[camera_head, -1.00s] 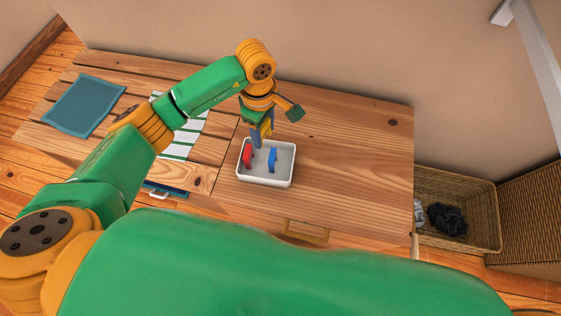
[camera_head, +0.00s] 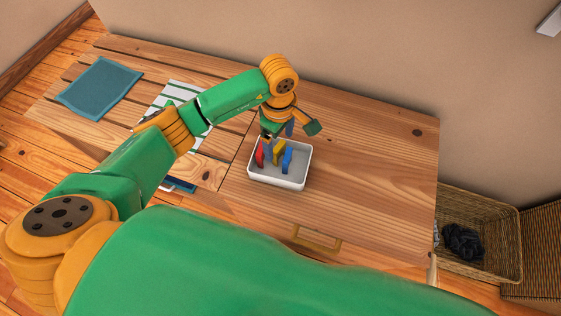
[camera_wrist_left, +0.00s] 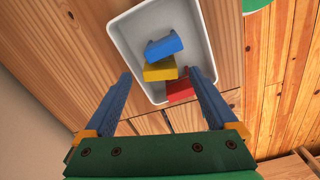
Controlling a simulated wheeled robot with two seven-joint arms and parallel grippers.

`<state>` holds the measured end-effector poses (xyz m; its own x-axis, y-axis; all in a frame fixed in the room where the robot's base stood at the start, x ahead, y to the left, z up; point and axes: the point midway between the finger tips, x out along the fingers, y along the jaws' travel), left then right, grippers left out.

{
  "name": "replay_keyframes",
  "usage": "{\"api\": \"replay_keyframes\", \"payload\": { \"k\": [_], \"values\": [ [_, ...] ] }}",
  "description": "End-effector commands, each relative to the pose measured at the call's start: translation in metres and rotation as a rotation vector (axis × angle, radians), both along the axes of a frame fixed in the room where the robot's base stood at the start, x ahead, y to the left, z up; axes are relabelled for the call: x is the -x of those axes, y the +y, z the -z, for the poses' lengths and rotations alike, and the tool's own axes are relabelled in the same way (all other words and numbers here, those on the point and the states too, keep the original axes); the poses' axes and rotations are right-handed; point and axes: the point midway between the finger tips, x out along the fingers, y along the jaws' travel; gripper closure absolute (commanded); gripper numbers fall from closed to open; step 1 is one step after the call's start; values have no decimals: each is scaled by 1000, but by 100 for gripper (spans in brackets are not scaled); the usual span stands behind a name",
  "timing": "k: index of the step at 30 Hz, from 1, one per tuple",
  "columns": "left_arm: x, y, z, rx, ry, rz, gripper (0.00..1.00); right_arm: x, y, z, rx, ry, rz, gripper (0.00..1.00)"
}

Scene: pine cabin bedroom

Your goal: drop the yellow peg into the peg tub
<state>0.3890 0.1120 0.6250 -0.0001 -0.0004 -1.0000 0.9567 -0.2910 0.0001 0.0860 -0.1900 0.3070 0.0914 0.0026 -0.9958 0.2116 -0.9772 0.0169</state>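The yellow peg (camera_head: 279,153) is inside the white peg tub (camera_head: 294,185), between a red peg (camera_head: 260,154) and a blue peg (camera_head: 287,160). In the left wrist view the yellow peg (camera_wrist_left: 160,70) lies between the blue peg (camera_wrist_left: 163,47) and the red peg (camera_wrist_left: 181,90), close against both or touching. My left gripper (camera_head: 279,137) is over the back of the tub. Its two blue fingers are spread wide in the left wrist view, with nothing held between them. My right gripper is not in view.
The tub stands on a wooden chest top (camera_head: 370,160) with free room to its right. A striped cloth (camera_head: 172,97) and a teal cloth (camera_head: 102,87) lie to the left. A wicker basket (camera_head: 480,215) with dark cloth stands at the right. A wall rises behind.

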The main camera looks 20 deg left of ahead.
Motion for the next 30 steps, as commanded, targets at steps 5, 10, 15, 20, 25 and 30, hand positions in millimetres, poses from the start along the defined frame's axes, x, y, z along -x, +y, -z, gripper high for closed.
{"api": "replay_keyframes", "payload": {
  "k": [5,10,15,20,25,30],
  "values": [
    [-1,0,-5,0,-2,0,8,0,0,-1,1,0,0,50],
    [-1,0,-41,0,-5,1,8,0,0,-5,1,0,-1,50],
    [-1,0,-67,1,-2,0,8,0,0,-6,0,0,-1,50],
    [0,0,-71,-1,0,-1,8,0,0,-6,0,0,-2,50],
    [0,0,-71,0,0,0,8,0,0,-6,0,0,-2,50],
    [0,0,-71,0,0,0,8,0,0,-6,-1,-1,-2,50]
  ]
}}
